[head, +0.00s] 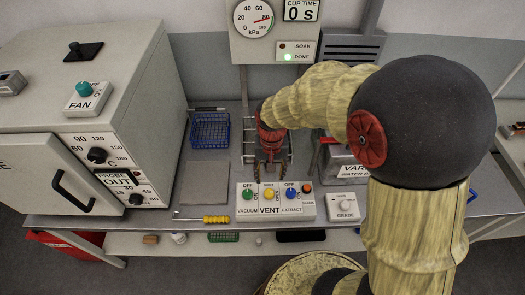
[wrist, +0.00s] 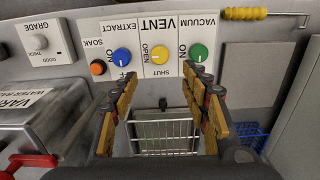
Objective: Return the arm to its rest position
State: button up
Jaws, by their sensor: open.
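My gripper (head: 270,162) is at the back middle of the bench, pointing down behind the control panel (head: 275,213). My arm, with its large dark joint, reaches in from the right. In the wrist view, my gripper (wrist: 164,88) has its two yellow-and-dark fingers spread apart with nothing between them. A wire rack (wrist: 165,131) shows between and beyond the fingers. The panel appears upside down there, with a green knob (wrist: 199,53), a yellow knob (wrist: 160,54), a blue knob (wrist: 122,56) and an orange button (wrist: 98,67).
A large oven (head: 110,100) stands at the left. A blue wire basket (head: 210,130) and a bare grey plate (head: 205,183) lie left of the gripper. A water bath (head: 343,160) and a grade box (head: 343,207) are at the right. A gauge (head: 253,18) is above.

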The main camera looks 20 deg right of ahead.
jog(key=s+r+n+t+b, duration=0.1)
jog(key=s+r+n+t, duration=0.1)
jog(key=s+r, duration=0.5)
jog(key=s+r+n+t+b, duration=0.1)
jog(key=s+r+t+b, duration=0.1)
jog(key=s+r, duration=0.5)
notch_tip(320, 180, up, 5)
jog(key=shift+f+n+t, duration=0.15)
jog(key=shift+n+t, duration=0.25)
jog(key=shift+t, duration=0.4)
